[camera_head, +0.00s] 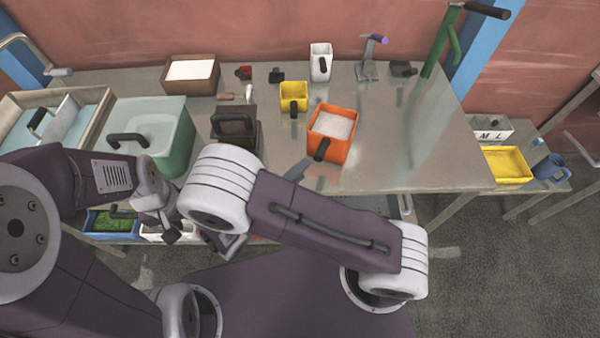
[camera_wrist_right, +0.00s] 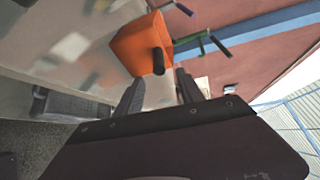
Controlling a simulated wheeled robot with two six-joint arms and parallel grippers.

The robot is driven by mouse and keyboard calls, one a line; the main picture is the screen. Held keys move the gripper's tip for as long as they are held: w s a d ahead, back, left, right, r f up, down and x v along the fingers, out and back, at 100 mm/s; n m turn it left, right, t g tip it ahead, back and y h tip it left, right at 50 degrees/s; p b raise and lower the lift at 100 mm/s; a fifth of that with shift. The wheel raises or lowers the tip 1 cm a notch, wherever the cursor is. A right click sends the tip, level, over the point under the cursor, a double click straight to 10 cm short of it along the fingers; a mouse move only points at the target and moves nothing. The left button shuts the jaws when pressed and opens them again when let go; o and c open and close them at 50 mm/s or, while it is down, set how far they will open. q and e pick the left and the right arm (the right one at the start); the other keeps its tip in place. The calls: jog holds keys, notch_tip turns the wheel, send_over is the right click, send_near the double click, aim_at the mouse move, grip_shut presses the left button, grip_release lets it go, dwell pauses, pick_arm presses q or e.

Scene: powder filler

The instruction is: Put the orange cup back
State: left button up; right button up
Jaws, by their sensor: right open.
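The orange cup (camera_head: 343,152), filled with white powder, stands on the metal table near its front edge, its black handle (camera_head: 321,149) facing me. In the right wrist view the orange cup (camera_wrist_right: 141,45) is just beyond my right gripper (camera_wrist_right: 158,88). That gripper is open and empty, and the handle (camera_wrist_right: 158,60) lies ahead of the gap between its fingers, apart from them. In the head view my arm hides most of the right gripper; one dark finger (camera_head: 299,169) shows left of the cup.
A yellow cup (camera_head: 293,92), a white cup (camera_head: 320,66) and a dark brown container (camera_head: 236,126) stand behind and left. A green bin (camera_head: 180,130) is further left. The table (camera_head: 420,150) right of the orange cup is clear. A green-handled post (camera_head: 440,45) rises at the back right.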

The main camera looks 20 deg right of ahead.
jog(key=s+d+f+m+g+y, duration=0.1)
jog(key=s+d+m+g+y, duration=0.35)
jog(key=m, duration=0.85)
jog(key=s+d+f+m+g+y, duration=0.15)
jog(key=s+d+m+g, duration=0.3)
jog(key=m+g, duration=0.6)
jog(key=w+r+m+t+y, duration=0.1)
jog(key=m+t+y, duration=0.1)
jog(key=m, duration=0.4)
jog(key=w+a+r+m+t+y, duration=0.1)
jog(key=m+t+y, duration=0.1)
jog(key=m, duration=0.4)
jog(key=w+m+t+y, duration=0.1)
jog(key=m+t+y, duration=0.1)
jog(key=m, duration=0.5)
jog(key=shift+w+a+r+t, duration=0.1)
jog(key=shift+a+r+t, duration=0.1)
jog(key=shift+r+t, duration=0.15)
jog(key=shift+r, duration=0.1)
